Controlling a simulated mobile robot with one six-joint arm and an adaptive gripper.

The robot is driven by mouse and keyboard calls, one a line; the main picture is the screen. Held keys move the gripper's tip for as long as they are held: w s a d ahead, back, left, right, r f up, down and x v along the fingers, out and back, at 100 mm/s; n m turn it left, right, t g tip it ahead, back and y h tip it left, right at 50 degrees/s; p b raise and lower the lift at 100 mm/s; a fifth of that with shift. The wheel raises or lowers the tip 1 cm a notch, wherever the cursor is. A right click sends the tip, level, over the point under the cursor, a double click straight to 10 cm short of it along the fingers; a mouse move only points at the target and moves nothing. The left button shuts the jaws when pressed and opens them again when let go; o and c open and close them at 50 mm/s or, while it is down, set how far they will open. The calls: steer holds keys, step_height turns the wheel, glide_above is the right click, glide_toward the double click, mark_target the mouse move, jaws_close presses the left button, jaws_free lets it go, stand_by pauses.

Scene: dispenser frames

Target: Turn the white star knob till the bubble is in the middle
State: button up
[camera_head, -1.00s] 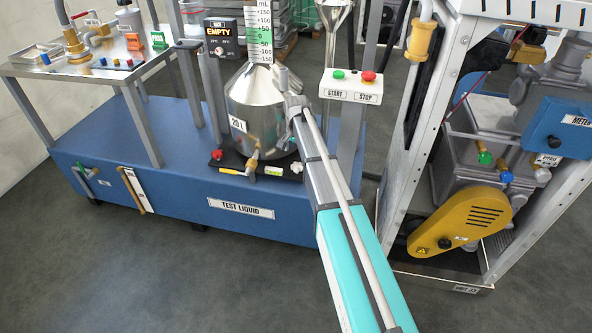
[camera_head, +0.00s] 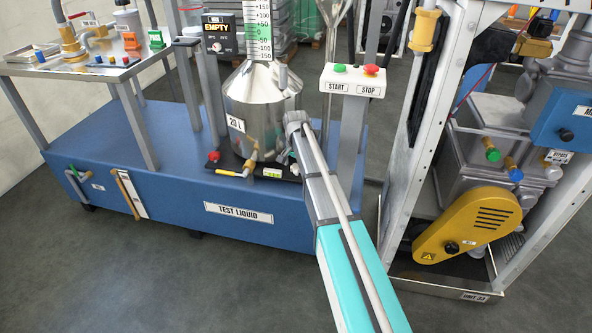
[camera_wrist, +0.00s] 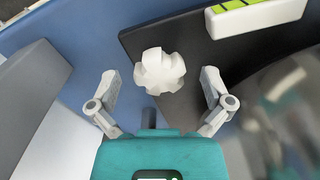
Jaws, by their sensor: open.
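The white star knob (camera_wrist: 160,71) lies between the spread fingertips of my open gripper (camera_wrist: 160,84) in the wrist view. A gap shows on both sides, so neither finger appears to touch it. The spirit level, a white block with a green vial (camera_wrist: 252,8), is at the top of the wrist view, cut by the frame edge. It is also small in the head view (camera_head: 271,172), where the bubble is too small to make out. In the head view my gripper (camera_head: 288,153) is low beside the steel vessel, and my arm largely hides the knob.
The steel 20 L vessel (camera_head: 258,100) stands close to my gripper on a black plate (camera_head: 223,160) atop the blue base (camera_head: 180,195). A brass valve with a yellow handle (camera_head: 235,173) is at the front. The START/STOP box (camera_head: 352,81) is right of my arm.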

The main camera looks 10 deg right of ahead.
stand_by(0.3)
steer(key=c, duration=1.1)
steer(key=shift+c, duration=0.2)
steer(key=shift+d+n, duration=0.1)
steer(key=shift+n, duration=0.3)
steer(key=n, duration=0.3)
steer(key=shift+s+d, duration=0.1)
steer(key=n, duration=0.4)
steer(key=shift+d, duration=0.1)
steer(key=n, duration=0.3)
steer(key=shift+d+n, duration=0.15)
steer(key=shift+n, duration=1.95)
